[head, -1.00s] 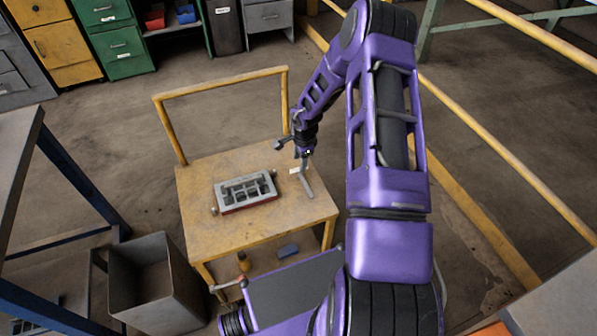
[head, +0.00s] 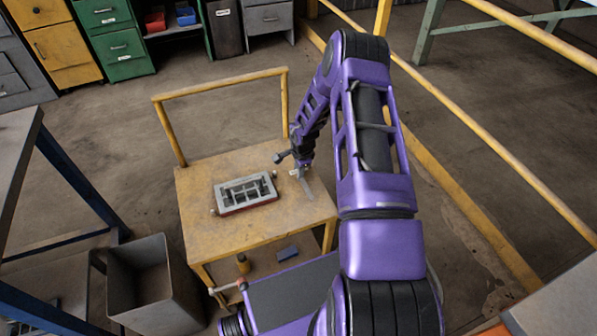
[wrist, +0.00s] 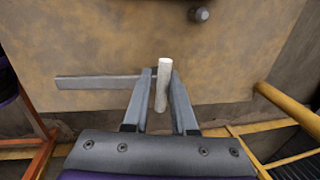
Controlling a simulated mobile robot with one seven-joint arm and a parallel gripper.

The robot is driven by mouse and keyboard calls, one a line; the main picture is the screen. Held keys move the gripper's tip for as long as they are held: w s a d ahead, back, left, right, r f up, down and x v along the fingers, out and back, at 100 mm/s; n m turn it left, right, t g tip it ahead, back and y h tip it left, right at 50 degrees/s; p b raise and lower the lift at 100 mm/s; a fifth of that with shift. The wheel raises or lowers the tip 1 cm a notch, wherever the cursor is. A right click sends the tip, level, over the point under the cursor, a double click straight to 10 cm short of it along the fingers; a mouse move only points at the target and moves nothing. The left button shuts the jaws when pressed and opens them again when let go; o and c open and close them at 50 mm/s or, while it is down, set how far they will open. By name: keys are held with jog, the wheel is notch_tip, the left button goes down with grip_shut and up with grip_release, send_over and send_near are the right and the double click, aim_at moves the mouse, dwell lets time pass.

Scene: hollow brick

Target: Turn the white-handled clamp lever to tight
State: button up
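The clamp lever is a flat grey bar (wrist: 95,82) with an upright white handle (wrist: 163,85) at its right end in the wrist view. In the head view the bar (head: 307,188) lies at the right side of the yellow cart's top. My gripper (wrist: 161,72) has its two grey fingers on either side of the white handle, with gaps showing, so it looks open around it. I cannot tell whether a finger touches the handle. In the head view my gripper (head: 298,172) is low over the cart top and partly hides the handle.
A grey slotted block on a red base (head: 245,192) sits on the yellow cart (head: 200,245), left of the lever. A yellow rail (head: 225,85) rises along the cart's far edge. A grey bin (head: 140,275) stands at the lower left. A round grey knob (wrist: 199,14) shows ahead.

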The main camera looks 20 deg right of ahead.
grip_shut()
jog(key=shift+m, duration=0.5)
jog(key=m, duration=0.3)
jog(key=shift+w+m+h, duration=0.15)
jog(key=shift+m+h, duration=0.15)
jog(key=shift+h, duration=0.1)
jog(key=m, duration=0.4)
jog(key=shift+w+m+g+h+p, duration=0.1)
jog(key=shift+m+g+h+p, duration=0.2)
jog(key=shift+h+p, duration=0.1)
jog(key=m, duration=0.4)
jog(key=shift+g, duration=0.4)
jog(key=m, duration=0.4)
jog(key=shift+w+m+g+h+b, duration=0.1)
jog(key=shift+m+g+h+b, duration=0.2)
jog(key=shift+r, duration=0.1)
jog(key=o, duration=0.7)
grip_release()
